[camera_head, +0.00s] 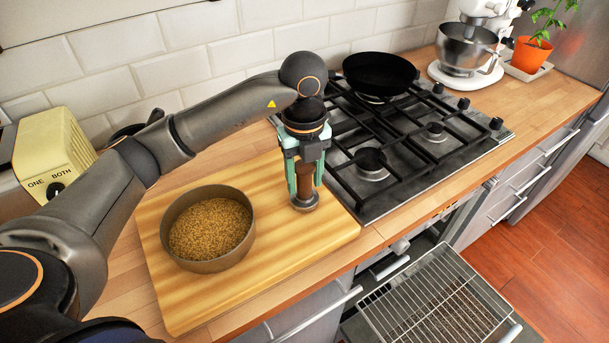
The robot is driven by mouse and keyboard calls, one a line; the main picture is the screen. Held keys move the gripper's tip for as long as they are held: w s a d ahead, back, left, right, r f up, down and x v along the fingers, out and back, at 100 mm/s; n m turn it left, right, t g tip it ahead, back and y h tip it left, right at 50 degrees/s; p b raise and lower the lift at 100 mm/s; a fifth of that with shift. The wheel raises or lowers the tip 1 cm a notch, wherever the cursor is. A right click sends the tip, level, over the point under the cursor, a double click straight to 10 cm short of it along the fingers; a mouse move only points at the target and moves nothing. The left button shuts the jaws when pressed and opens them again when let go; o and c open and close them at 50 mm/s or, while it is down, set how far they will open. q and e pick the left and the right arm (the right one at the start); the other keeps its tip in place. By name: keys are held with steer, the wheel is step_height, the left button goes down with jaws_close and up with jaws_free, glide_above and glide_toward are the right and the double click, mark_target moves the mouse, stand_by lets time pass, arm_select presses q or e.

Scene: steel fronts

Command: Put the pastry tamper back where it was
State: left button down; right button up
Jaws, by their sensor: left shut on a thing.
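The pastry tamper (304,201) has a brown handle and a round metal foot. It is upright at the right part of the wooden cutting board (290,243), near the hob. My left gripper (305,180) points down and is shut on its handle. The gripper hides the upper part of the tamper. I cannot tell whether the foot touches the board. A round pan of crumbs (211,228) stands on the board, left of the tamper and apart from it. My right gripper does not show.
A gas hob (420,138) with a black frying pan (380,74) lies right of the board. A yellow toaster (52,153) stands at the left. A white mixer (467,50) and a potted plant (531,53) stand at the back right. An oven rack (435,300) extends below the counter.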

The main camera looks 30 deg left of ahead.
arm_select(q)
steer(key=shift+f, duration=0.15)
steer(key=shift+c, duration=1.5)
jaws_free()
step_height(320, 180, up, 12)
steer(key=shift+r+p, duration=0.2)
steer(key=shift+p, duration=0.35)
